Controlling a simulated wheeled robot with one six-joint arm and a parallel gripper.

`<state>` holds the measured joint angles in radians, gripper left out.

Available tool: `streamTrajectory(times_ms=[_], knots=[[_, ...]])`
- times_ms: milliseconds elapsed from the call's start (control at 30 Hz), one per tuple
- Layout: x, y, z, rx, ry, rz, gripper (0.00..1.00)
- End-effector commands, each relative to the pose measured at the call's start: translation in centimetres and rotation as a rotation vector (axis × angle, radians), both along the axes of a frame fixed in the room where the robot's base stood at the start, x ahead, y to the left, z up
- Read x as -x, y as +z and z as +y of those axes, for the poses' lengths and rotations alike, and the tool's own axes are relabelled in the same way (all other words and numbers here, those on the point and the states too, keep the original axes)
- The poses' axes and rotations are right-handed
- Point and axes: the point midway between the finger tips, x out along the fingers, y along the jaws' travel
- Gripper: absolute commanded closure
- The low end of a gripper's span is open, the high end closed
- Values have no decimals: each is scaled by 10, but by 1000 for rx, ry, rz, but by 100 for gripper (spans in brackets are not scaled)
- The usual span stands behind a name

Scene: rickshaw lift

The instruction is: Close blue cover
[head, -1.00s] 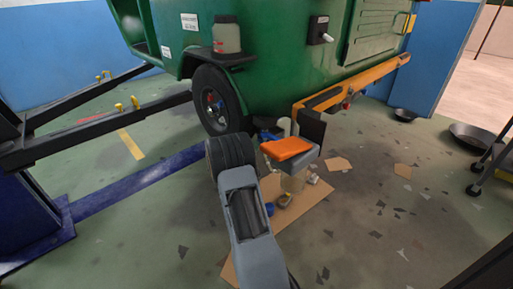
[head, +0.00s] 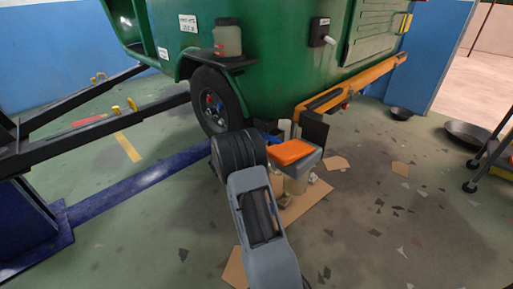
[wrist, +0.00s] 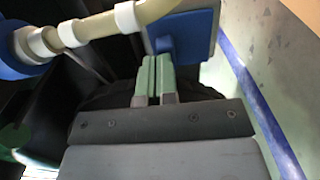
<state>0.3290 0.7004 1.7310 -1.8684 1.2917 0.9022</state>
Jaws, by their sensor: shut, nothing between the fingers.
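A flat blue flap (wrist: 190,32), which looks like the blue cover, is at the top centre of the wrist view. My gripper (wrist: 157,62) is shut and empty. Its pale green fingertips overlap the flap's lower edge in the picture; I cannot tell whether they touch it. In the head view my arm hides the fingers, and only a small blue part (head: 273,139) shows just beyond the wrist, beside the orange-topped grey box (head: 292,152).
A cream pipe with white collars (wrist: 125,18) and a round blue fitting (wrist: 30,55) lie close to the fingers. The green rickshaw body (head: 285,65) and its wheel (head: 215,103) stand beyond my arm. Debris litters the floor at right.

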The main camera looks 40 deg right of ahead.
Motion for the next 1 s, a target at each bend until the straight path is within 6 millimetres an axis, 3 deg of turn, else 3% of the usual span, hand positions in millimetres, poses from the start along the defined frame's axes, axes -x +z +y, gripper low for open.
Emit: streamTrajectory(times_ms=[200,500,700,1000], knots=[[1,-1,50,-6,11,10,100],[7,-3,106,-6,7,11,100],[9,-4,125,-6,2,11,100],[13,3,132,-18,-8,13,100]])
